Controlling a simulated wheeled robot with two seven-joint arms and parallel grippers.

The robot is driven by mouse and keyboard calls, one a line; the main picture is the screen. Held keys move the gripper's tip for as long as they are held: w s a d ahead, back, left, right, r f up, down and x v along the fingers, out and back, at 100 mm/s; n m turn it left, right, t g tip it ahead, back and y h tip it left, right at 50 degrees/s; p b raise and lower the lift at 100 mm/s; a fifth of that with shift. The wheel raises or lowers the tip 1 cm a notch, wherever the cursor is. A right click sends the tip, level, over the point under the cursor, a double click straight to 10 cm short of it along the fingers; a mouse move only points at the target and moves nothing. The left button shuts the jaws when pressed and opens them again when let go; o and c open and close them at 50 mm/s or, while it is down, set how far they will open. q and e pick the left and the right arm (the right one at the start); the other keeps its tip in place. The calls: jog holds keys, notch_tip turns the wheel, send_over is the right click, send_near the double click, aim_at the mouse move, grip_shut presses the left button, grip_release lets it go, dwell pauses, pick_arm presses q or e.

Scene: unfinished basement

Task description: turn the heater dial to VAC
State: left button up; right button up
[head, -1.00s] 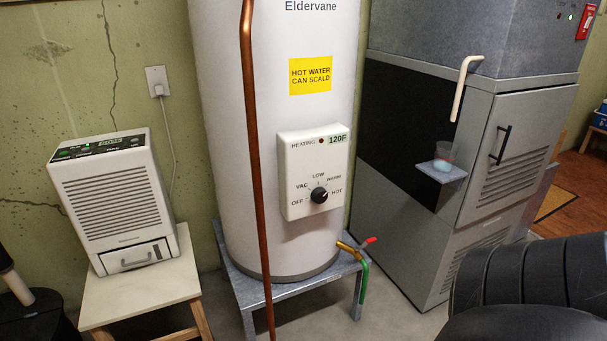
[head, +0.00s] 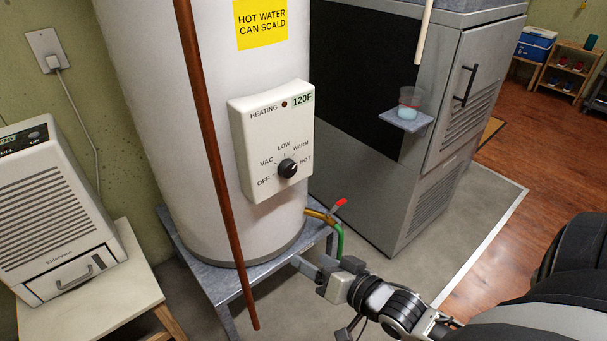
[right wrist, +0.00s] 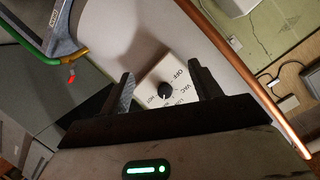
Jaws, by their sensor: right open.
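The white water heater (head: 150,60) stands upright with a white control box (head: 245,130) on its front. The black dial (head: 288,168) has OFF, VAC, LOW, WARM and HOT printed around it; its pointer appears to face HOT. My right gripper (head: 310,270) is below the box, near the stand, apart from the dial. In the right wrist view my right gripper (right wrist: 160,75) is open and empty, with the dial (right wrist: 163,93) showing between its fingers. My left gripper is not in view.
A copper pipe (head: 205,130) runs down in front of the tank, left of the box. A drain valve with a red handle (head: 338,204) juts out by the metal stand (head: 225,278). A dehumidifier (head: 55,210) stands at left, a grey furnace cabinet (head: 440,130) at right.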

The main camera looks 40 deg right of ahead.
aim_at(290, 172)
jog(key=w+d+r+m+t, duration=0.35)
jog(key=d+r+m, duration=0.25)
jog(key=d, duration=0.3)
jog(key=shift+h, duration=0.4)
jog(key=w, duration=0.5)
jog(key=w+b, duration=0.1)
jog(key=w, duration=0.4)
jog(key=w+a, duration=0.1)
jog(key=w, duration=0.5)
jog(key=shift+f+b, duration=0.1)
jog(key=shift+b, duration=0.3)
jog(key=shift+s, duration=0.1)
jog(key=c, duration=1)
